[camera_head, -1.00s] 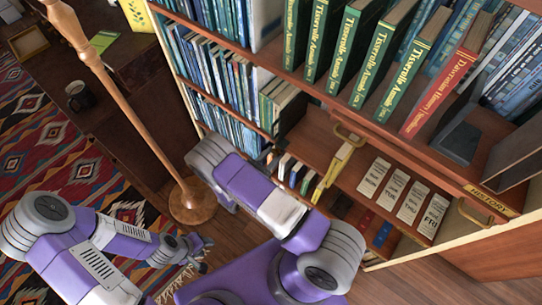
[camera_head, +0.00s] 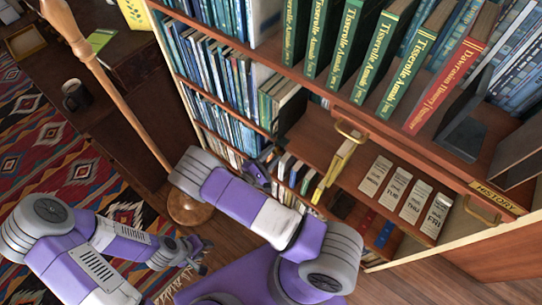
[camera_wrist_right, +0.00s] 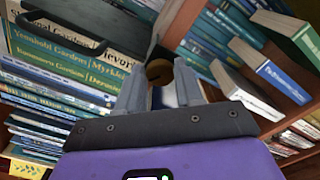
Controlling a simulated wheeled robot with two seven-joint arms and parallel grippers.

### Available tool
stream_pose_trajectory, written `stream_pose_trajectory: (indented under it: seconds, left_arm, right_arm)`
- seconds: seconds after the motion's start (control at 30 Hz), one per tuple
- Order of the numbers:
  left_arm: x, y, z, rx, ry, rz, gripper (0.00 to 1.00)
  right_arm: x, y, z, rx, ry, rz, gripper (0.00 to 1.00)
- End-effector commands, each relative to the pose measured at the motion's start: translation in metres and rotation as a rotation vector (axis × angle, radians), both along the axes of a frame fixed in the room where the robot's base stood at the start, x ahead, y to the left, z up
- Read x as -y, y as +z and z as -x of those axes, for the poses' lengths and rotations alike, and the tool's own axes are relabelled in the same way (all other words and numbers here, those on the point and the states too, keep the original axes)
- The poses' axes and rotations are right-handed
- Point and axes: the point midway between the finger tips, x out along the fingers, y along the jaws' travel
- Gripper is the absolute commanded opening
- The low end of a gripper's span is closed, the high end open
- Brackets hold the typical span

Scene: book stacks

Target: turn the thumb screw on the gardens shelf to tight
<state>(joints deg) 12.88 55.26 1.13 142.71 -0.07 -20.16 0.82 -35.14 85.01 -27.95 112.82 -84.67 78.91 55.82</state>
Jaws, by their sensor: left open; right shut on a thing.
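My left gripper (camera_head: 197,256) is open and empty, low above the floor and away from the bookcase.
The bookcase (camera_head: 310,135) is packed with books. A mug (camera_head: 75,95) stands on a dark table.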

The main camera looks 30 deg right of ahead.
Motion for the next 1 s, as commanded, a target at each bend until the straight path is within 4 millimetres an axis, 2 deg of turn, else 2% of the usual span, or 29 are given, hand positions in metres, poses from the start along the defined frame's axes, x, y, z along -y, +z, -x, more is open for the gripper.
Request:
stream_pose_trajectory:
  seconds: [0.6,1.0]
  left_arm:
    - [0.000,-0.015,0.000,0.000,0.000,0.000,0.43]
    - [0.000,-0.019,0.000,0.000,0.000,0.000,0.43]
  right_arm:
    - [-0.001,-0.003,0.000,0.500,0.002,-0.210,0.05]
    - [-0.001,-0.003,0.000,0.660,0.002,-0.277,0.05]
